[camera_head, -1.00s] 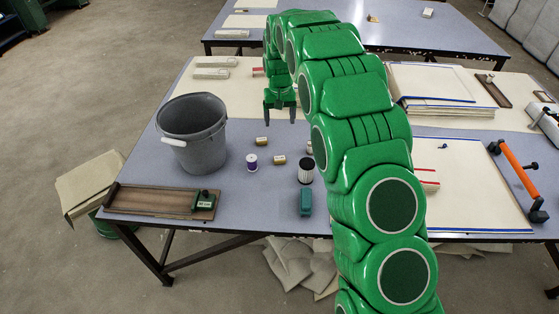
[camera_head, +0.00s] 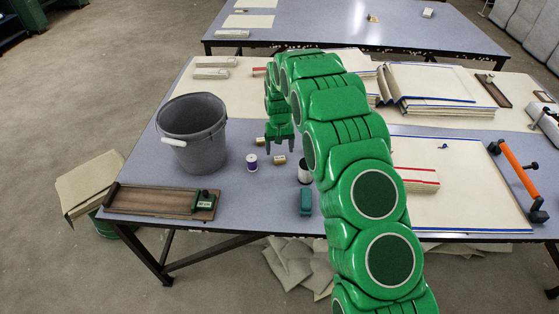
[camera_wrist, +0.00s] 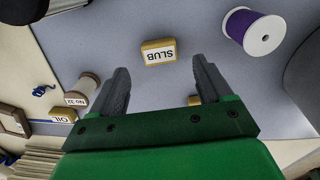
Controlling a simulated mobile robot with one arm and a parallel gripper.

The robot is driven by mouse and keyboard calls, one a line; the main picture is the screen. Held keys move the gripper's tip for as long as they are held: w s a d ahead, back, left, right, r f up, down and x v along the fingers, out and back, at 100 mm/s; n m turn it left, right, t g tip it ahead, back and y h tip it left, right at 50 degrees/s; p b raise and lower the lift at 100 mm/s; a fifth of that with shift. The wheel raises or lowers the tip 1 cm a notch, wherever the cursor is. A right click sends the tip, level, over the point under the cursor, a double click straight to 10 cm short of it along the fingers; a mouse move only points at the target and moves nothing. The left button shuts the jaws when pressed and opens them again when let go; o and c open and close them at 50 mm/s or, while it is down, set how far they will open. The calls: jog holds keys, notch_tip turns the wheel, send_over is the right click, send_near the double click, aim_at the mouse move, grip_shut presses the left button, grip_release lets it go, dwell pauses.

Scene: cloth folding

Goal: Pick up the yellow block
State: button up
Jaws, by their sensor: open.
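A small yellow block with a white "SLUB" label (camera_wrist: 158,52) lies on the blue-grey tabletop, and it also shows in the head view (camera_head: 280,160). My gripper (camera_head: 280,150) is open and empty above the table. In the wrist view the block sits just beyond and between the two fingertips (camera_wrist: 160,68), with no contact visible. A second yellow block (camera_head: 262,140) lies behind and left of it; in the wrist view it is mostly hidden by my gripper (camera_wrist: 195,101). A third yellow block labelled "OIL" (camera_wrist: 72,115) shows in the wrist view.
A purple spool (camera_head: 251,162) and a black-and-white cylinder (camera_head: 305,171) flank the "SLUB" block. A pale thread spool (camera_wrist: 82,92) stands near the "OIL" block. A grey bucket (camera_head: 192,133) is to the left. A green box (camera_head: 305,203) lies toward the front.

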aim_at(279, 157)
notch_tip(279, 157, down, 4)
jog(key=shift+f, duration=0.15)
jog(key=c, duration=1.1)
jog(key=shift+r, duration=0.7)
jog(key=shift+s+d+r, duration=0.6)
jog(key=shift+s+r, duration=1.35)
jog(key=shift+s, duration=0.3)
jog(key=shift+s+d+r, duration=0.6)
jog(key=shift+s+r, duration=1.35)
jog(key=shift+s, duration=0.3)
jog(key=shift+s+d+r, duration=0.6)
jog(key=shift+s+r, duration=1.35)
jog(key=shift+s, duration=0.3)
